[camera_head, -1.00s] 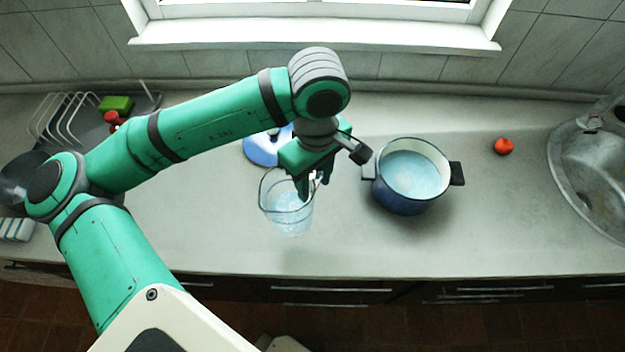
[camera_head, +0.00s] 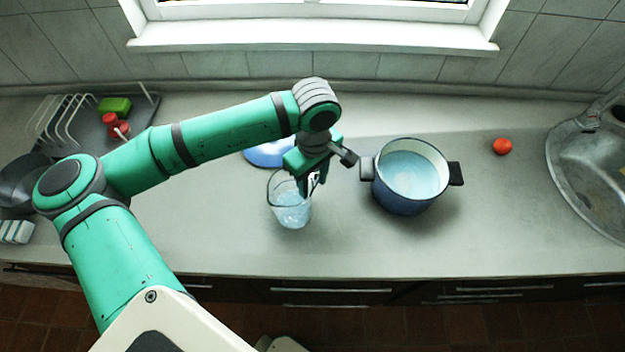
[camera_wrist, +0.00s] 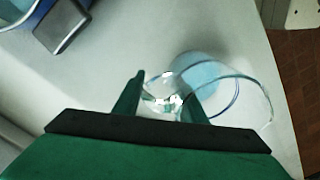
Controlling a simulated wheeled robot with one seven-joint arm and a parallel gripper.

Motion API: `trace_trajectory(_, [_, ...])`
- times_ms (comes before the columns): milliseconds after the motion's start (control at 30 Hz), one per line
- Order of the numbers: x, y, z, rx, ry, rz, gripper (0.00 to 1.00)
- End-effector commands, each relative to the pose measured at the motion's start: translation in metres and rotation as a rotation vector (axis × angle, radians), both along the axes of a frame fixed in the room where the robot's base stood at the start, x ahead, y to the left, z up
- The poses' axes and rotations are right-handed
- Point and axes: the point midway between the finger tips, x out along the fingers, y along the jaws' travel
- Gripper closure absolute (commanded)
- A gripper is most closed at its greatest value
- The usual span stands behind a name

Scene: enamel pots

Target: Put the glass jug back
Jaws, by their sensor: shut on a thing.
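The glass jug (camera_head: 290,208) is clear and holds pale blue liquid. It is upright at the middle of the counter, left of the blue pot, and it also shows in the wrist view (camera_wrist: 201,80). My gripper (camera_head: 310,186) is shut on the jug at its right side, where the handle is. In the wrist view the two fingers (camera_wrist: 160,98) stand on either side of the glass handle. I cannot tell for sure whether the jug's base touches the counter.
A dark blue pot (camera_head: 404,201) with pale liquid stands close right of my gripper. A blue lid (camera_head: 268,154) lies behind the jug. A tomato-like red thing (camera_head: 502,146) and the sink (camera_head: 595,180) are at right, a dish rack (camera_head: 62,118) at left. The front counter is clear.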

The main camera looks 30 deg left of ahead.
Motion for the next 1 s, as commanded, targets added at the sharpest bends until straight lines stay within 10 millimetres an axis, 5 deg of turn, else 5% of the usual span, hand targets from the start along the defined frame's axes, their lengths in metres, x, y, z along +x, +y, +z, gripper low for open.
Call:
trace_trajectory(333, [0.0, 0.0, -0.002, 0.001, -0.001, 0.001, 1.0])
trace_trajectory(367, [0.0, 0.0, -0.003, 0.001, -0.001, 0.001, 0.58])
trace_trajectory(433, [0.0, 0.0, -0.003, 0.001, -0.001, 0.001, 0.44])
trace_trajectory(833, [0.0, 0.0, 0.002, 0.001, 0.0, 0.0, 0.44])
trace_trajectory(1000, [0.001, 0.0, 0.027, 0.0, -0.003, 0.0, 0.44])
